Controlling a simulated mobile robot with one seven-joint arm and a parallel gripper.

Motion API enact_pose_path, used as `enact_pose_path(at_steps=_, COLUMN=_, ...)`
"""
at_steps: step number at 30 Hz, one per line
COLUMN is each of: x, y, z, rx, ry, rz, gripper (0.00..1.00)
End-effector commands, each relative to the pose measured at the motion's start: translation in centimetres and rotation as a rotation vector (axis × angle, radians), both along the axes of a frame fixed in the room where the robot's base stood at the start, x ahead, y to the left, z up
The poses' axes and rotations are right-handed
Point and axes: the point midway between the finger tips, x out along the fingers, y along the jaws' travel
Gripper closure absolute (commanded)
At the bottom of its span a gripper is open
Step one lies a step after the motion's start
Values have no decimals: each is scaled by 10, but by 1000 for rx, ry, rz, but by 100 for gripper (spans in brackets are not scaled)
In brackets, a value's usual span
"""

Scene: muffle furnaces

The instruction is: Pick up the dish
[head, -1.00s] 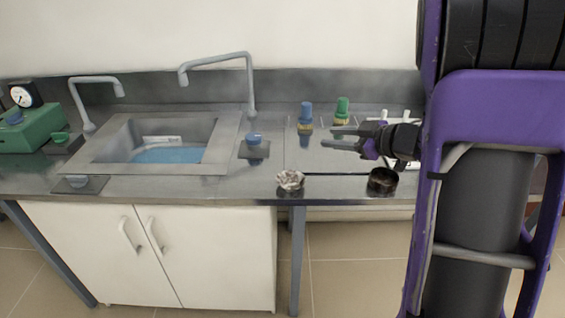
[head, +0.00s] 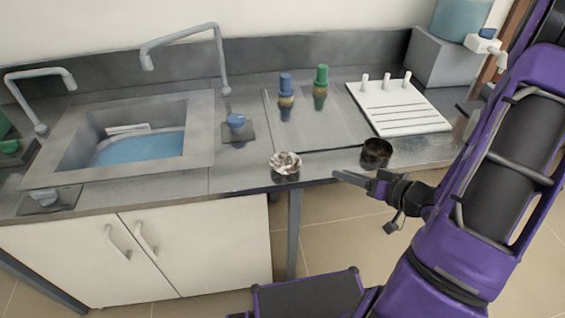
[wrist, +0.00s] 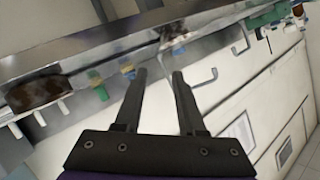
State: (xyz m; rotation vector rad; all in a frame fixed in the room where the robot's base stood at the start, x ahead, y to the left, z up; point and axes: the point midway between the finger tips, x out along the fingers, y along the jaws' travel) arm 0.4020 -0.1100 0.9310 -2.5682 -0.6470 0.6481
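Two small dark round dishes stand at the counter's front edge. One dish (head: 285,177) is heaped with crumpled whitish matter; it also shows in the wrist view (wrist: 172,34). The other dish (head: 376,153), to its right, is dark brown with no heap visible above its rim; it appears at the left in the wrist view (wrist: 35,92). My gripper (head: 343,177) is in front of the counter edge, pointing left, just below the brown dish in the picture. In the wrist view its two fingers (wrist: 159,75) are apart with nothing between them.
The sink (head: 140,135) with bent taps is at the left. A blue-topped fitting (head: 286,90) and a green-topped one (head: 321,84) stand behind the dishes. A white pegged board (head: 400,108) lies behind the brown dish. White cabinets (head: 135,250) are below.

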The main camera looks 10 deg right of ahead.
Motion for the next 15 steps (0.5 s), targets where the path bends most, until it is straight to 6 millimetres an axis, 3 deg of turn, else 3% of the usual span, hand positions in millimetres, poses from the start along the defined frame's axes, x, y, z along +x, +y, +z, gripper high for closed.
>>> enact_pose_path(at_steps=15, x=80, y=55, z=-34, rx=-2, ry=-1, rz=6, gripper=61)
